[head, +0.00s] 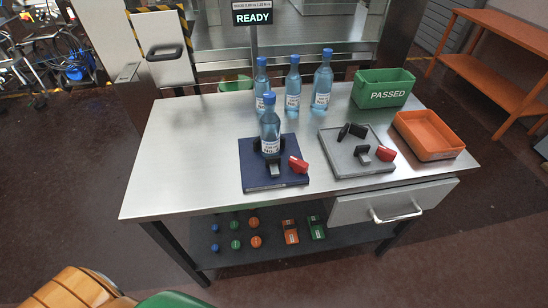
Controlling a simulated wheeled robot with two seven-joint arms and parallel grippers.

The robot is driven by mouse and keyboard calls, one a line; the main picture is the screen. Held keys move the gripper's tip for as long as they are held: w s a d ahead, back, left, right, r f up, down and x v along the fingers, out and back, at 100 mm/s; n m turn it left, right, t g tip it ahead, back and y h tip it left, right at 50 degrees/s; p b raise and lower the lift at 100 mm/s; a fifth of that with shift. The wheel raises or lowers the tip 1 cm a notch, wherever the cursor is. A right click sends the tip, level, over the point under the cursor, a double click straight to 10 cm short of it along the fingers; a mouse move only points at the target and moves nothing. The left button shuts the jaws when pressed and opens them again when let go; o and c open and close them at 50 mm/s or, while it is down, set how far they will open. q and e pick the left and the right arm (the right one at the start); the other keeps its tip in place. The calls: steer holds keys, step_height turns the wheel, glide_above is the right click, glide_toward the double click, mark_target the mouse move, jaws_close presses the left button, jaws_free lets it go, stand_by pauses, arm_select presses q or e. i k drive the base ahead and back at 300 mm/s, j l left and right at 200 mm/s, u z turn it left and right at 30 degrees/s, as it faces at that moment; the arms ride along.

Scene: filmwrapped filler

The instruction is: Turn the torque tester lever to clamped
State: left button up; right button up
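Two fixtures sit on the metal table, and I cannot tell by any label which is the torque tester. The dark blue fixture (257,182) holds an upright blue-capped bottle (270,128) at its back. A red lever handle (298,165) lies at its right, beside a small black block with a grey top (275,168). The grey fixture (350,164) holds no bottle; it has black jaws (352,131) and its own red lever handle (384,154) at the right. Whether either lever is clamped is too small to tell. Neither gripper shows.
Three more bottles (293,88) stand behind the fixtures. A green PASSED bin (383,98) and an orange tray (428,152) are at the right. A sign (253,17) reads READY. The table's left part (190,150) is clear. A drawer (395,203) is under the right side.

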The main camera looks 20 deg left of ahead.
mark_target(299, 166)
steer(key=j+z, duration=0.35)
steer(key=k+j+z, duration=0.15)
steer(key=j+z, duration=0.2)
steer(key=j, duration=0.1)
